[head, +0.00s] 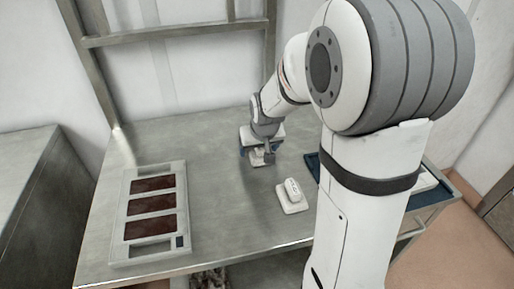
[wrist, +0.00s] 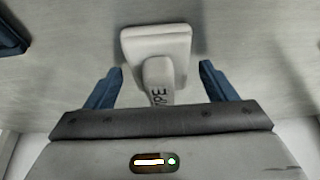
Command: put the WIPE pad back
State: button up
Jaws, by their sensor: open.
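The WIPE pad (wrist: 157,42) is a pale block with a raised handle (wrist: 158,75). Dark letters on the handle appear upside down in the wrist view and are partly hidden by my gripper body. My gripper (wrist: 161,68) is open, with one blue finger on each side of the handle and a visible gap on both sides. In the head view my gripper (head: 261,152) is low over the table's back middle, and the pad (head: 258,160) shows partly beneath it. A second white pad with a handle (head: 292,196) sits nearer the front; its lettering is too small to read.
A pale mould frame (head: 120,222) with three dark red cavities lies on the left of the metal table (head: 215,190). A blue tray (head: 313,163) with something white in it is on the right, partly behind my arm.

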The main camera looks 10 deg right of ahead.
jog(key=shift+s+r, duration=0.1)
jog(key=shift+r, duration=0.45)
jog(key=v, duration=1.1)
jog(key=s+f+g, duration=0.2)
jog(key=s+f, duration=0.1)
jog(key=s, duration=1.4)
jog(key=shift+s+a+p, duration=0.2)
jog(key=shift+s+p, duration=0.05)
jog(key=shift+p, duration=0.1)
jog(key=shift+r+p, duration=0.4)
jog(key=shift+p, duration=0.05)
